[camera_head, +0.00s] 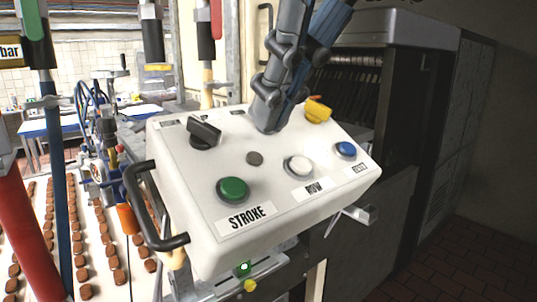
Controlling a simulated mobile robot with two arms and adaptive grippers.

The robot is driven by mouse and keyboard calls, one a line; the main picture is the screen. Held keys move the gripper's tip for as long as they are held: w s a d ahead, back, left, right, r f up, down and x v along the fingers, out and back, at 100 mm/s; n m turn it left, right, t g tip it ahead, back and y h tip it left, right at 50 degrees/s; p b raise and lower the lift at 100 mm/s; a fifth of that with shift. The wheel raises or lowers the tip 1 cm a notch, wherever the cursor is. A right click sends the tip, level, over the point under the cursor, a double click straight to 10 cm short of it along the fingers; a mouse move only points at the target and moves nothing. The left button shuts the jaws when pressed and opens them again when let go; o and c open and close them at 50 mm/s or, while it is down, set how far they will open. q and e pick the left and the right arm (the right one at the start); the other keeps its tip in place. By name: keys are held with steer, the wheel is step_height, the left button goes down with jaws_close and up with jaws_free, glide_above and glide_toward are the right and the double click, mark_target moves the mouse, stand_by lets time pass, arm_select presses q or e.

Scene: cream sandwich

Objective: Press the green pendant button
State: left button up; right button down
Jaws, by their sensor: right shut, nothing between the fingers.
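The green button (233,189) is a round domed cap in a dark ring near the front left of a white pendant box (200,235). A label below it reads STROKE. My right gripper (267,126) reaches down from the top of the view. It is shut and empty. Its tips are at the far part of the panel, behind and to the right of the green button and apart from it. I cannot tell whether the tips touch the panel. My left gripper is not in view.
A white button (298,165) and a blue button (345,149) sit right of the green one. A black knob (204,134) and a yellow knob (318,110) stand up from the panel. A black handle (150,210) sticks out at the left. Rows of brown biscuits (115,255) lie beyond.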

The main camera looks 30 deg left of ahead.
steer(key=shift+w+v, duration=0.2)
steer(key=shift+v, duration=1.6)
steer(key=shift+w+a, duration=0.1)
steer(key=shift+a, duration=0.05)
stand_by(5.3)
